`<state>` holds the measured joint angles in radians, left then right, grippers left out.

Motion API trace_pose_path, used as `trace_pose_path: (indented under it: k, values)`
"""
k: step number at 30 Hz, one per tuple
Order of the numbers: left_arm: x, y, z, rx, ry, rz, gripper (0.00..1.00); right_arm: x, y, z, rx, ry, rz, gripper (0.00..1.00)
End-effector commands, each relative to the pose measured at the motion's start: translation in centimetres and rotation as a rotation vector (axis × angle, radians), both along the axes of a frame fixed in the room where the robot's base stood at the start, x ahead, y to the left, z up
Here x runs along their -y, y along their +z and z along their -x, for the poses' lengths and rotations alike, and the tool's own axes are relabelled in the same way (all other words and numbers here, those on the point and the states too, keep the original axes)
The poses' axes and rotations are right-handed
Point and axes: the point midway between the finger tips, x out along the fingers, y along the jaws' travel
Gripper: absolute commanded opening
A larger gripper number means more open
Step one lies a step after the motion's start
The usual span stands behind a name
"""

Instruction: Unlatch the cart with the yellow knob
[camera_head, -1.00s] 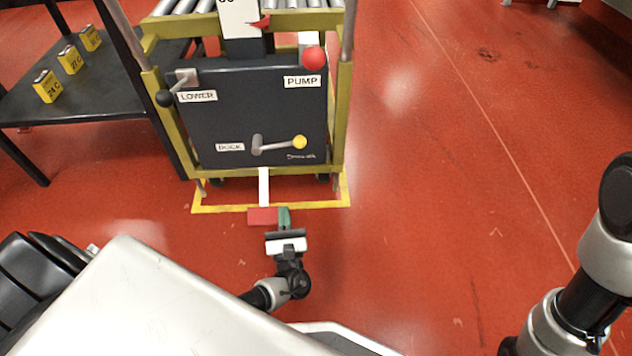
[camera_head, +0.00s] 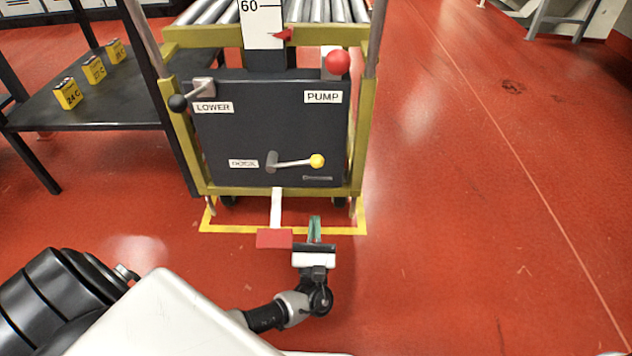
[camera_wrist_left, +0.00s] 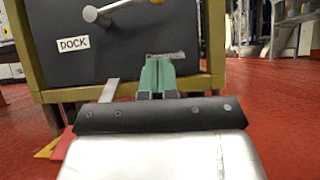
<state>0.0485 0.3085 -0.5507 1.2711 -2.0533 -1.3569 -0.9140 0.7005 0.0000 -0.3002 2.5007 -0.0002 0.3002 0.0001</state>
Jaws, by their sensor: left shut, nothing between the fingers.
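The cart (camera_head: 230,135) has a dark front panel in an olive-yellow frame. Its yellow knob (camera_head: 317,160) tips a grey lever beside the DOCK label (camera_head: 243,163), low on the panel; the lever points right. In the left wrist view the lever (camera_wrist_left: 105,12) shows at the top edge, with the knob mostly cut off. My left gripper (camera_head: 314,226), with green fingers, is shut and empty. It is below the knob, in front of the cart's lower edge, apart from the knob. Its fingers also show in the left wrist view (camera_wrist_left: 157,75). My right gripper is not in view.
A red pedal (camera_head: 274,239) on a white bar sits just left of my left gripper. A red PUMP knob (camera_head: 337,63) and a black LOWER knob (camera_head: 178,103) are higher up. A dark table (camera_head: 110,115) with yellow batteries stands left. Red floor is clear at right.

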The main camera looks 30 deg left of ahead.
Motion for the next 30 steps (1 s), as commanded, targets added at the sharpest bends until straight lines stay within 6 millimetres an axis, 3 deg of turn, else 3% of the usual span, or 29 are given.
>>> trace_pose_path:
  k: [10,18,30]
  values:
    - [-3.3,3.9,-5.4,0.005,0.0,-0.001,0.0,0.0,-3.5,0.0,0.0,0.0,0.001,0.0]
    - [-3.3,7.2,-5.7,0.001,0.0,0.001,0.0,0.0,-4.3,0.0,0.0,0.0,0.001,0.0]
    - [-3.4,7.9,-5.8,0.0,0.001,-0.001,0.0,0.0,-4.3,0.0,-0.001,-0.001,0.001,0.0]
